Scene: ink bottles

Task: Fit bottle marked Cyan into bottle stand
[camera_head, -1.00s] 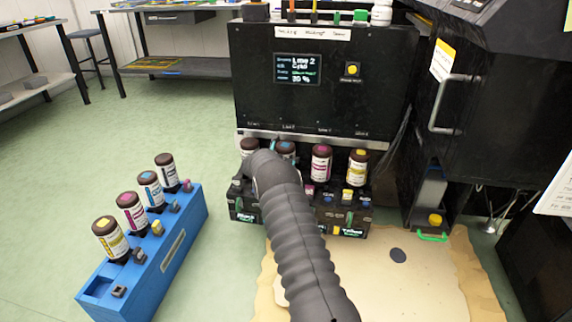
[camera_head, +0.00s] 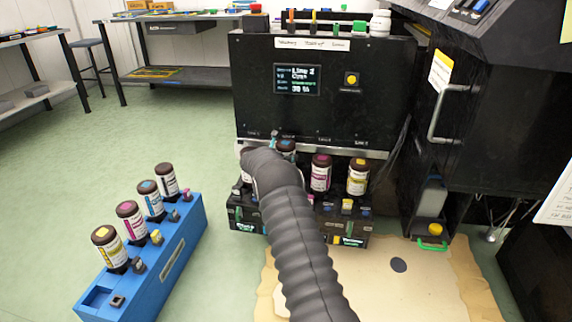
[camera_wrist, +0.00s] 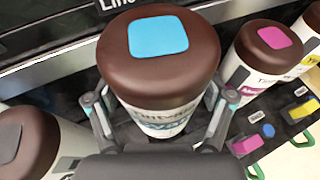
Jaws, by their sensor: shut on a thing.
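The Cyan bottle, brown-capped with a cyan square and a white label, fills the middle of the wrist view (camera_wrist: 158,55). My gripper (camera_wrist: 162,108) is shut on it, one finger at each side just under the cap. In the head view its cap (camera_head: 286,146) shows behind my arm, a little higher than its neighbours. The black bottle stand (camera_head: 330,222) is below, at the foot of the machine. My arm hides the Cyan slot and the bottle's lower end, so I cannot tell whether the bottle touches the stand.
Close neighbours are a grey-marked bottle (camera_wrist: 22,145) on the left, a magenta bottle (camera_head: 320,174) and a yellow bottle (camera_head: 358,178) on the right. The black machine (camera_head: 300,105) stands right behind. A blue rack (camera_head: 185,250) with several bottles, one cyan-marked (camera_head: 150,196), is at left.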

